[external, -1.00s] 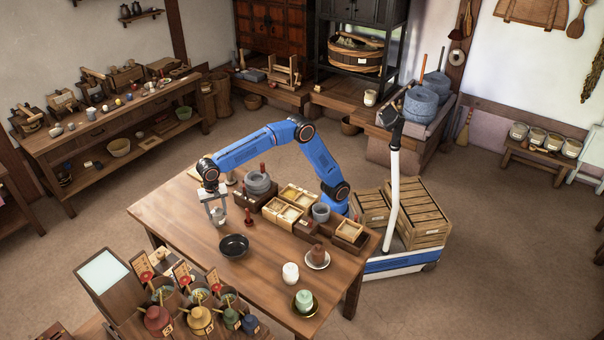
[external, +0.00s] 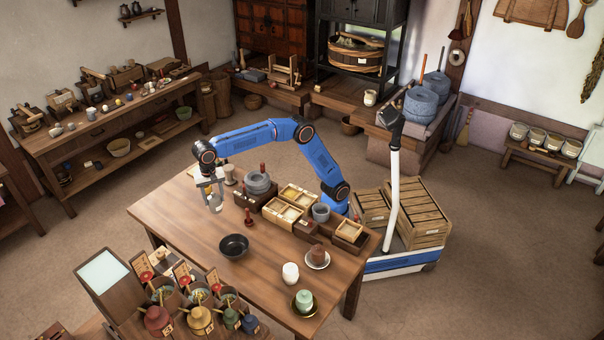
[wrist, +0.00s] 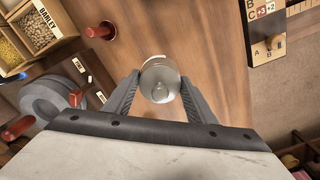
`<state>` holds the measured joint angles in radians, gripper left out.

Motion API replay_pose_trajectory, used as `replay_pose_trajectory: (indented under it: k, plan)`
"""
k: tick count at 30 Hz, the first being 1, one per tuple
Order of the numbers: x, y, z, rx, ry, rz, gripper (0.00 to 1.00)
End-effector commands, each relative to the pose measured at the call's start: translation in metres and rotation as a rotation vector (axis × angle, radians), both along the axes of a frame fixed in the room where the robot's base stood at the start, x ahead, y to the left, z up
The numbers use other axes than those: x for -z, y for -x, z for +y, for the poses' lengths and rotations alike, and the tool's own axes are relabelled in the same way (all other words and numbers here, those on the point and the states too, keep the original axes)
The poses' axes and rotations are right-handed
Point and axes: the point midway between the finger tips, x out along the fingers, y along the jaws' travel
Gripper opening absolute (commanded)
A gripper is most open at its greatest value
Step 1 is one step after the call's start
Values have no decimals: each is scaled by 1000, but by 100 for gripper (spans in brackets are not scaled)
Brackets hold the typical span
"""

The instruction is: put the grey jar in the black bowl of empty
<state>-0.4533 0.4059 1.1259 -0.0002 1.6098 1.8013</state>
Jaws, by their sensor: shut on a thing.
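The grey jar (external: 215,206) is between the fingers of my gripper (external: 213,198), above the far left part of the table. In the wrist view the round, pale grey jar (wrist: 160,83) is seen from its top end, with a gripper finger on each side (wrist: 160,92). My gripper is shut on it. The black bowl (external: 234,252) stands on the table, nearer the camera and slightly right of my gripper. It looks empty and is outside the wrist view.
A stone hand quern (external: 257,184) and a red peg-like piece (external: 249,216) stand right of my gripper. Grain boxes (external: 283,212) lie further right. A white jar (external: 290,273), a saucer (external: 317,260) and a green jar (external: 304,298) stand at the front right.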

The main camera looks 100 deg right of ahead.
Motion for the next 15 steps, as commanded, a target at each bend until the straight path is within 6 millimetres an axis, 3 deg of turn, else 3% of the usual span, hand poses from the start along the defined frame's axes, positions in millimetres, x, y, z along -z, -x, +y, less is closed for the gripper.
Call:
replay_pose_trajectory:
  k: [5,12,15]
  plan:
    - [-7,11,45,-1,-1,-1,1]
    - [-12,41,130,10,-1,-1,1]
    - [-14,54,158,16,-1,-2,1]
